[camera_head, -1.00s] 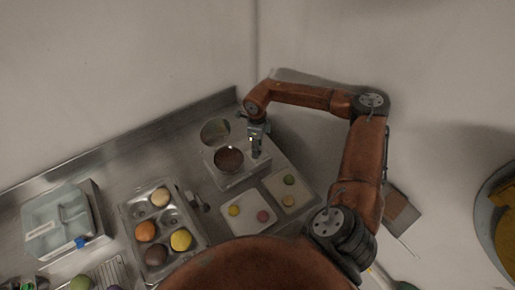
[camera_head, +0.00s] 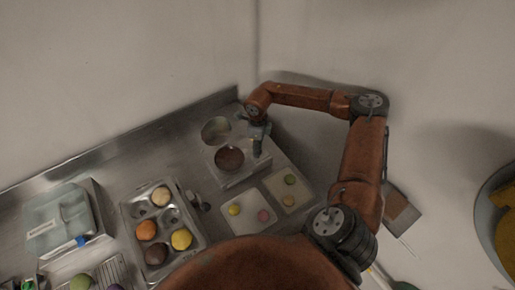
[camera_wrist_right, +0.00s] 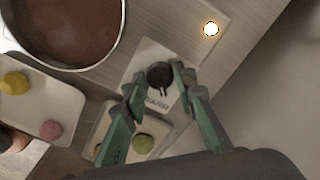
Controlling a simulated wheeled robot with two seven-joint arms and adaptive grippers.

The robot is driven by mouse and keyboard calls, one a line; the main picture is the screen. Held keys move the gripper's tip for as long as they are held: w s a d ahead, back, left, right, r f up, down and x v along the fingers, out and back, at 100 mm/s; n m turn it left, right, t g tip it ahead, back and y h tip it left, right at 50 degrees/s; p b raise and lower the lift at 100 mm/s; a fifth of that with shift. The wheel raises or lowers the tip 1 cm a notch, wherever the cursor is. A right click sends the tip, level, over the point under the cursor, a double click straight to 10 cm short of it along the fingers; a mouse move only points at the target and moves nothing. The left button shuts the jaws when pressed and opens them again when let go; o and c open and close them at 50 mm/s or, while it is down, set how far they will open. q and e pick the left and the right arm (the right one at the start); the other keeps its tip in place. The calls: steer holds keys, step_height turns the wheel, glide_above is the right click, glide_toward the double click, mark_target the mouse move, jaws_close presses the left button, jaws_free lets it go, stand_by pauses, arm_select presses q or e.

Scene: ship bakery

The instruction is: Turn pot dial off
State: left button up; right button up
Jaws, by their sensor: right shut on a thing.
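The pot (camera_head: 229,158) is a round basin of dark brown contents set in a pale metal unit. It also shows at the upper left of the right wrist view (camera_wrist_right: 75,60). The dial (camera_wrist_right: 160,75) is a small dark knob on a light plate beside the pot. My right gripper (camera_head: 258,151) reaches down at the pot's right side. In the right wrist view its green fingers (camera_wrist_right: 159,77) are closed about the dial, one on each side. In the head view the gripper hides the dial. My left gripper is not in view.
A small lit lamp (camera_wrist_right: 211,29) glows on the unit near the dial. Two small trays with coloured rounds (camera_head: 249,220) (camera_head: 274,180) lie in front of the unit. A metal tray of coloured balls (camera_head: 168,250) stands to the left. The wall is close behind.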

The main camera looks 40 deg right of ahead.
steer(key=shift+m, duration=0.3)
steer(key=shift+c, duration=0.2)
steer(key=m, duration=0.9)
steer(key=shift+b, duration=0.35)
steer(key=m, duration=0.4)
steer(key=shift+r, duration=0.1)
steer(key=shift+m, duration=2.1)
steer(key=o, duration=1.2)
steer(key=shift+c, duration=0.2)
